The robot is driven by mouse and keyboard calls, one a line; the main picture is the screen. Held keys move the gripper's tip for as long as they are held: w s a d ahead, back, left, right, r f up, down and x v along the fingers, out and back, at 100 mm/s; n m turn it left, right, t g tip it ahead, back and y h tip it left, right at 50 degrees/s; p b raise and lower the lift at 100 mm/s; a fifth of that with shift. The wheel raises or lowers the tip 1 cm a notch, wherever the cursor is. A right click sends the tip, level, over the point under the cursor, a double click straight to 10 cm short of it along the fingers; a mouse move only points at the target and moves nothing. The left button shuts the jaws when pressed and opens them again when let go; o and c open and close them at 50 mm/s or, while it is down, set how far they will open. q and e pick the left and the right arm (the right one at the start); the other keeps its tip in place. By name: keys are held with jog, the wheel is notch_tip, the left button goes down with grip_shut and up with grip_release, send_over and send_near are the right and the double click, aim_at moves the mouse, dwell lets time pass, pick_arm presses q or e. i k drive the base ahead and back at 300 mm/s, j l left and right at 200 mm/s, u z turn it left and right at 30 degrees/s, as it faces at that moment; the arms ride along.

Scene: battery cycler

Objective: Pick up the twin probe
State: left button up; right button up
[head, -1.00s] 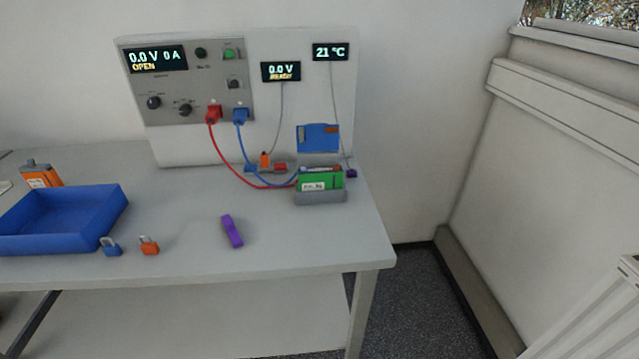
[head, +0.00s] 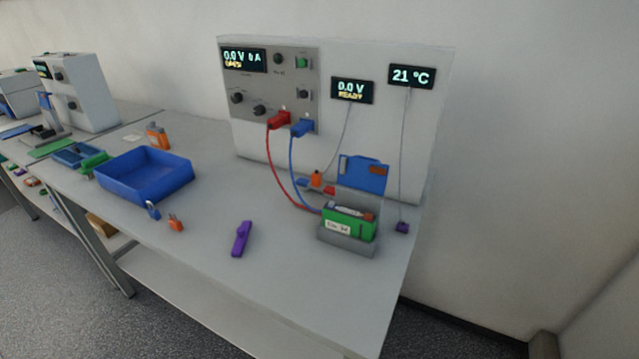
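What looks like the twin probe (head: 316,179) is a small orange piece on the bench at the foot of the cycler. A thin grey cable runs from it up to the small display (head: 352,90) reading 0.0 V. Small blue and red parts lie on either side of it; I cannot tell whether they belong to it. Neither of my grippers is in view.
The cycler (head: 270,85) stands at the back, its red and blue leads running down to the battery. A purple tool (head: 241,238), an orange padlock (head: 176,224), a blue padlock (head: 153,211) and a blue tray (head: 146,186) are on the bench (head: 290,290). The front middle is clear.

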aim_at(316, 185)
jog(key=i+l+u, duration=0.2)
jog(key=l, duration=0.15)
jog(key=i+l+u, duration=0.2)
jog(key=l+u, duration=0.15)
jog(key=l, duration=0.35)
jog(key=i+l+u, duration=0.2)
jog(key=l, duration=0.15)
jog(key=k, duration=0.1)
